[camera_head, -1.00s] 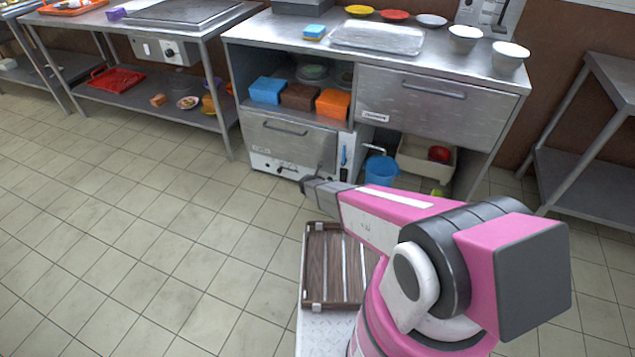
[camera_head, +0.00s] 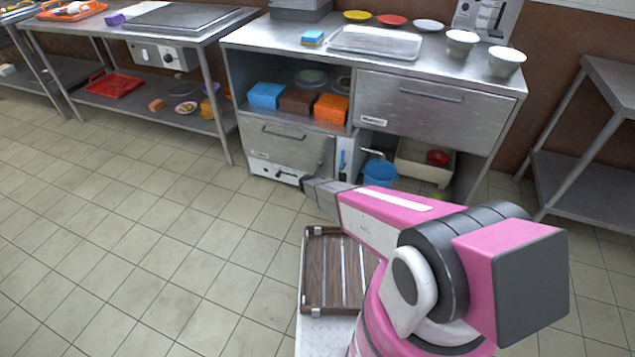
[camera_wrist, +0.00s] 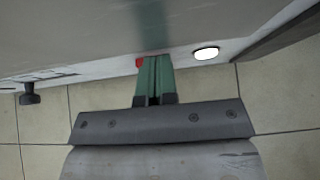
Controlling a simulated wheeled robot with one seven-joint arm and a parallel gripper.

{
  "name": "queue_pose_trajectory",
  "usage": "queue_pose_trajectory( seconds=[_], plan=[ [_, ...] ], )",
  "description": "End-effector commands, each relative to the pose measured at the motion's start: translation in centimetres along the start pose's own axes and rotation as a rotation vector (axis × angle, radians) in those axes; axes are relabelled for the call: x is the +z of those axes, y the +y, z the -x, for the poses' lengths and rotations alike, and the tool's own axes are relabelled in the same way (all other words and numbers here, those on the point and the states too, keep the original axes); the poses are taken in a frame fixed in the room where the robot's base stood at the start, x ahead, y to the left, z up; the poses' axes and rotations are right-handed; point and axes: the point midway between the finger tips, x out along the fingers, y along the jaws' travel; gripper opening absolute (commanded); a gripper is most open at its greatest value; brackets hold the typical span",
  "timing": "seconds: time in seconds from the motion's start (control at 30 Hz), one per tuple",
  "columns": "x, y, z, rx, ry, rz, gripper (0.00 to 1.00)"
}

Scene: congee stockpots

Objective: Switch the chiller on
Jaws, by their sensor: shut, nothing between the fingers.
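The chiller looks to be the steel drawer-front unit (camera_head: 290,143) low at the left of the middle counter, with a pale control strip (camera_head: 272,170) along its bottom. In the wrist view the strip carries a dark knob (camera_wrist: 28,95) at left, a small red part (camera_wrist: 139,63), perhaps the switch, and a lit white oval lamp (camera_wrist: 206,53). My gripper (camera_wrist: 153,78) is shut and empty, its green fingers together at the strip beside the red part and partly covering it. Contact cannot be told. In the head view my gripper (camera_head: 306,184) is at the strip's right end.
A slatted wooden tray (camera_head: 313,270) lies in front of my body, below the arm. A blue bucket (camera_head: 380,172) and a pale bin (camera_head: 422,164) stand under the counter, right of the unit. The tiled floor at left is clear.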

Motion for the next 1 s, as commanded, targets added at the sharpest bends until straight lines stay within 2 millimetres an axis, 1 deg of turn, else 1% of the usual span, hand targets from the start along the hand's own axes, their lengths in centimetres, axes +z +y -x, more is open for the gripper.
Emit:
queue_pose_trajectory(
  seconds=[0.37,0.57,0.7,1.0],
  plan=[
    [-0.1,0.0,0.2,0.000,0.000,0.000,0.00],
    [-0.6,0.1,1.6,-0.001,0.000,0.000,0.00],
    [-1.1,0.2,3.4,-0.005,0.000,-0.002,0.00],
    [1.2,0.1,9.6,-0.004,0.000,-0.003,0.00]
  ],
)
